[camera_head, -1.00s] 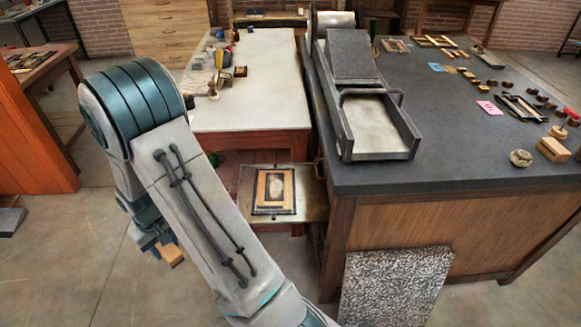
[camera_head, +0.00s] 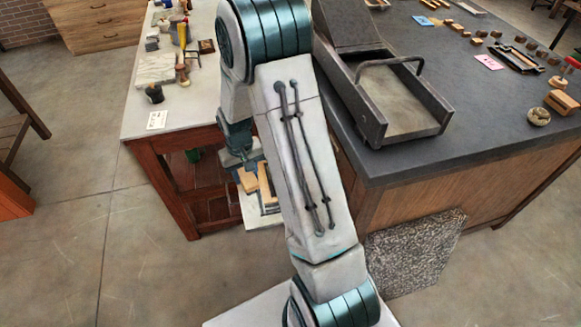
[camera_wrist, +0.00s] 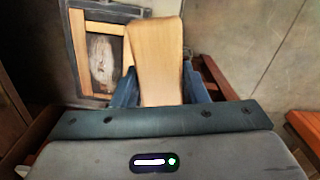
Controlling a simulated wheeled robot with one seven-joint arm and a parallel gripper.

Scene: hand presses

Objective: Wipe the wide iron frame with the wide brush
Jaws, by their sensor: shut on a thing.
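My gripper (camera_head: 241,163) is shut on the wide brush (camera_head: 248,181), a pale wooden block. In the wrist view the brush (camera_wrist: 156,58) stands between the two blue fingers of my gripper (camera_wrist: 160,88); its bristles are not visible. The wide iron frame (camera_wrist: 71,48) is a dark border around wooden strips and a pale oval picture block. It lies just left of the brush in the wrist view, partly hidden by it. In the head view my arm covers most of the frame. I cannot tell whether the brush touches it.
The frame lies on a low pale metal plate (camera_head: 254,213) beside the white-topped table (camera_head: 140,115). A dark counter (camera_head: 470,135) with a metal tray press (camera_head: 372,130) stands to the right. A speckled slab (camera_head: 415,250) leans against the counter.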

